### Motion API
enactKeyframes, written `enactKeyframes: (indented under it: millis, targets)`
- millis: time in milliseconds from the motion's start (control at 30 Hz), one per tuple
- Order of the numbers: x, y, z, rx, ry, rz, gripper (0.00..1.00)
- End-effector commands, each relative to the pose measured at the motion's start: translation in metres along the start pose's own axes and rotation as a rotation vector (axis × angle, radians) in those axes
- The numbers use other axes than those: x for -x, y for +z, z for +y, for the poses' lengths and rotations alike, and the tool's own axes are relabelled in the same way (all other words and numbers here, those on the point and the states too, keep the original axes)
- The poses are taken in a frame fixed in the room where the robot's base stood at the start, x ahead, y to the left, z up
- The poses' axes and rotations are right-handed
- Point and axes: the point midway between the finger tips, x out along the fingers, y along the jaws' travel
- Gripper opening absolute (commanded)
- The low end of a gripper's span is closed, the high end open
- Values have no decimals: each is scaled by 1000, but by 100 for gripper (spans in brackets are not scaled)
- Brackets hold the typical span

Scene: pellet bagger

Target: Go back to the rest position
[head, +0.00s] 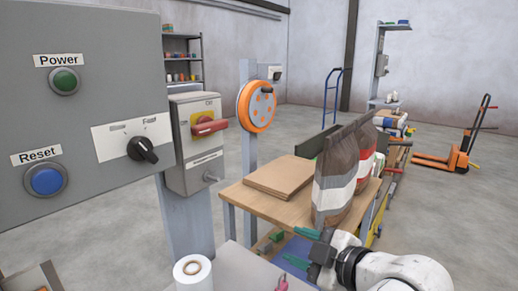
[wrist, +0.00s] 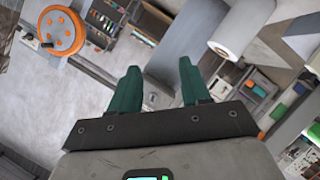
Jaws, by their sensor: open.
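My gripper (head: 300,247) is at the lower middle of the head view, at the end of my white arm. Its two teal fingers point left and stand apart. In the wrist view the fingers of my gripper (wrist: 159,78) are spread with nothing between them. Behind them, the view is tilted and shows the floor. The control box (head: 85,115) with the green Power button (head: 64,81), the blue Reset button (head: 47,180) and a black selector knob (head: 142,149) fills the left of the head view, apart from my gripper.
A grey switch box (head: 186,158) with a red handle (head: 210,127) stands beside the control box. A wooden table (head: 248,200) carries cardboard (head: 280,176) and bags (head: 334,178), just beyond my gripper. A white roll (head: 193,272) is at the bottom. An orange pallet truck (head: 455,155) stands far right.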

Motion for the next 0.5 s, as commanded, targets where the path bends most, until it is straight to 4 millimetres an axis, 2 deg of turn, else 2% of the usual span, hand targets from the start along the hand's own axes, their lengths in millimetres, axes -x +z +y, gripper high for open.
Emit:
enactKeyframes:
  millis: [33,200,367,500]
  targets:
    - [5,26,-27,-107,-30,-62,47]
    - [36,107,-108,-448,-95,-302,47]
    - [85,168,-186,-730,-124,-552,47]
    - [140,209,-250,-939,-120,-783,47]
